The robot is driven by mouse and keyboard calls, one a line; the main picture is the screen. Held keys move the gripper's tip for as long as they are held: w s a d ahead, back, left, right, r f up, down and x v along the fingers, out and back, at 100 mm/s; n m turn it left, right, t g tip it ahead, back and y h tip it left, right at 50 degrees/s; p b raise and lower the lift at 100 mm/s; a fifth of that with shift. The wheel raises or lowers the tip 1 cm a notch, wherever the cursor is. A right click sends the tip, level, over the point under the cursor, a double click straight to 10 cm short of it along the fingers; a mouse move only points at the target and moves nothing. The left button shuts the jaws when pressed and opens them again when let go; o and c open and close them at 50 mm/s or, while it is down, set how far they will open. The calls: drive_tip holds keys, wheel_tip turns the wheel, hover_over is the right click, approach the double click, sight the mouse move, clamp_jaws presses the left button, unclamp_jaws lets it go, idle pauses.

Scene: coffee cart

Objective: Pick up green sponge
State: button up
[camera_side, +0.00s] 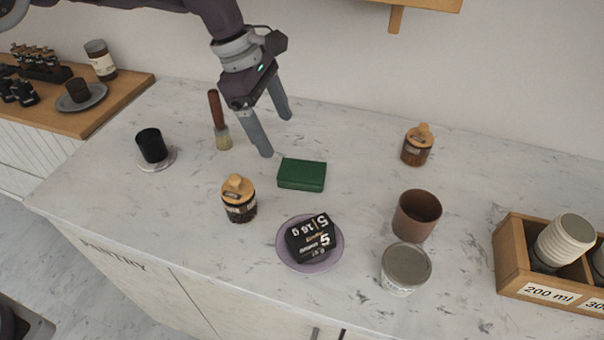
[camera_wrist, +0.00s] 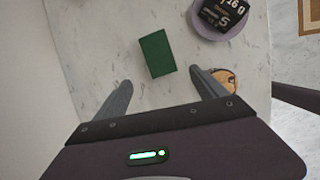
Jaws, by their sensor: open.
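The green sponge (camera_side: 301,175) is a flat rectangular block lying on the marble counter in the middle of the side view. It also shows in the wrist view (camera_wrist: 156,54), ahead of and between my fingers. My gripper (camera_side: 275,130) is open and empty, with its fingers pointing down above the counter, up and to the left of the sponge in the side view. In the wrist view my two fingers (camera_wrist: 162,90) are spread apart, and the sponge lies beyond their tips. Nothing hides the sponge.
A purple plate (camera_side: 284,256) with a black package (camera_side: 311,238) is in front of the sponge. A wooden-lidded jar (camera_side: 239,199) stands front-left, a brush (camera_side: 220,122) left. A brown cup (camera_side: 416,215), grey-lidded container (camera_side: 405,269) and another jar (camera_side: 417,146) are right.

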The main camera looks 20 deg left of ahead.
sight(300, 169)
drive_tip(key=shift+n+g, duration=0.3)
drive_tip(key=shift+n, duration=0.4)
drive_tip(key=x, duration=0.4)
drive_tip(key=d+x, duration=0.1)
drive_tip(key=x, duration=0.7)
drive_tip(key=shift+w+d+r, duration=0.15)
drive_tip(key=shift+w+r, duration=0.1)
drive_tip(key=shift+f, duration=0.15)
drive_tip(key=c, duration=1.4)
